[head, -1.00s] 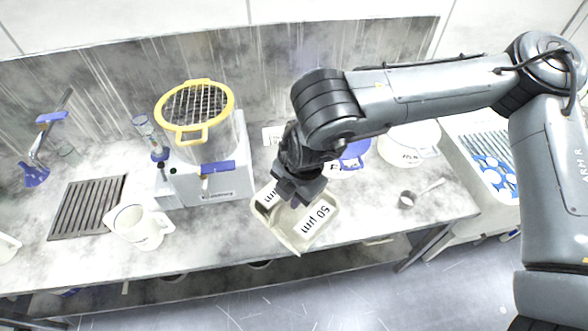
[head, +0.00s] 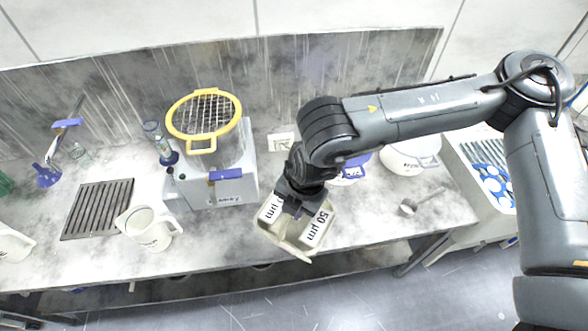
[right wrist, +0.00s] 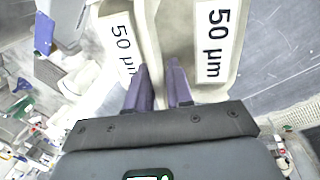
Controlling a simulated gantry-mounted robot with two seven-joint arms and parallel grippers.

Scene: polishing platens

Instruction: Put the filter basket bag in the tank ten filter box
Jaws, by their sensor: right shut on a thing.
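The filter basket bag (head: 292,232) is cream-coloured and open-topped, with white labels reading 50 µm. My right gripper (head: 296,205) is shut on its wall and holds it over the front edge of the counter. In the right wrist view the bag (right wrist: 150,22) stands beyond the fingers, and the right gripper (right wrist: 158,78) pinches the wall between two labelled faces. No label naming a tank ten filter box is readable, so I cannot tell which thing it is. My left gripper is not in view.
A clear vessel with a yellow-rimmed grid lid (head: 203,115) stands on a white appliance (head: 232,190). A white jug (head: 148,230) and a drain grate (head: 97,209) are to the left.

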